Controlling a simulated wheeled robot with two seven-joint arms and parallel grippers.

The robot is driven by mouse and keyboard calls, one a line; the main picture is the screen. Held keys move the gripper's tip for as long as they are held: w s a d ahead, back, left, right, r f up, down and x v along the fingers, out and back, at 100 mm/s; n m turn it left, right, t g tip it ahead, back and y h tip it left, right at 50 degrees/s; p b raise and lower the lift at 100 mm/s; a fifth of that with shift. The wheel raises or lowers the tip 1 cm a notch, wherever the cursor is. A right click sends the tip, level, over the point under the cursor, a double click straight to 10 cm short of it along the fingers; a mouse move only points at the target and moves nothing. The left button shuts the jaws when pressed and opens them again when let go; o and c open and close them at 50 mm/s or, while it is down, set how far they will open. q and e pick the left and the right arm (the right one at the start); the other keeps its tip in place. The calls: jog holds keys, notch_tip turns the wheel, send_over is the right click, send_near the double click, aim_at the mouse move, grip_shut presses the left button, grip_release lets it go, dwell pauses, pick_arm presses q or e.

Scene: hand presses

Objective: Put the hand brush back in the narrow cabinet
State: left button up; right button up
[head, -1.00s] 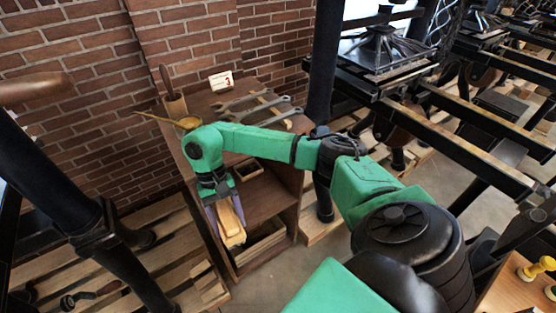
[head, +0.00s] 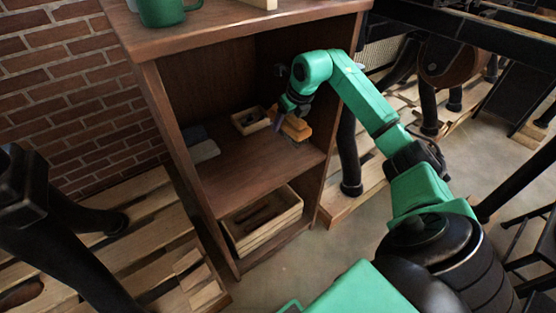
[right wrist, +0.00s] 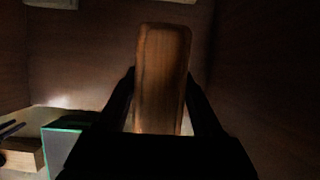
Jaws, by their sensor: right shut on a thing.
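The narrow cabinet (head: 245,172) is brown wood with an open front, a middle shelf and a lower compartment. My right gripper (head: 287,114) reaches into the upper compartment at its right side. It is shut on the hand brush (head: 294,125), a yellowish-brown wooden block. In the right wrist view the brush (right wrist: 162,75) stands between the two dark fingers. The head view shows it low over the shelf, but I cannot tell whether it touches. The bristles are not clearly visible. My left gripper is not in view.
A small wooden box (head: 251,120) stands on the shelf left of the brush. Grey folded cloths (head: 203,150) lie at the left. A wooden tray (head: 264,222) fills much of the lower compartment. A green mug (head: 163,11) stands on top. The shelf's front middle is clear.

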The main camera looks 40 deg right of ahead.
aim_at(282, 151)
notch_tip(282, 151, down, 10)
jog(key=shift+r+b, duration=0.1)
jog(key=shift+b, duration=0.85)
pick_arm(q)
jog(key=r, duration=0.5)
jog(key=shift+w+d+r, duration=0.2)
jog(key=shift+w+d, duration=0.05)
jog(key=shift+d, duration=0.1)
pick_arm(e)
jog(key=o, duration=1.2)
